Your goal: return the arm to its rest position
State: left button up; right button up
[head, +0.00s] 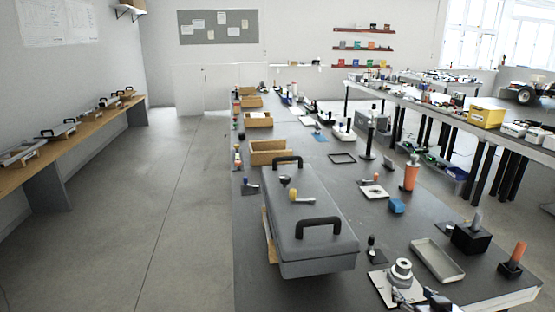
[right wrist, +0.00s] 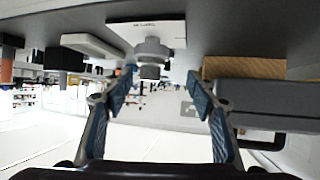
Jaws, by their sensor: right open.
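A round metal flange part (head: 401,271) on a white plate (head: 380,287) is just behind the gripper. In the right wrist view the flange part (right wrist: 152,52) appears beyond the fingertips, apart from them. My left gripper is not in view.
A large grey case (head: 309,222) with black handles lies left of the gripper. A grey tray (head: 437,260), a black block (head: 471,238) and an orange-handled tool (head: 514,258) are on the right. Open floor (head: 160,200) lies left of the bench.

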jog(key=s+a+f+n+g+y, duration=0.1)
jog(key=s+a+f+g, duration=0.25)
jog(key=s+a, duration=0.45)
jog(key=s+a+f+n+g+y, duration=0.1)
jog(key=s+a+f+g, duration=0.3)
jog(key=s, duration=0.8)
jog(key=s+a+f+n+g, duration=0.2)
jog(key=s+a+f, duration=0.4)
jog(key=s, duration=0.4)
notch_tip(320, 180, down, 26)
jog(key=s, duration=0.2)
jog(key=s+d+f+g, duration=0.2)
jog(key=s+f, duration=1.3)
jog(key=s, duration=0.1)
jog(key=shift+s+d+f, duration=0.2)
jog(key=shift+d+f, duration=0.05)
jog(key=shift+d, duration=0.05)
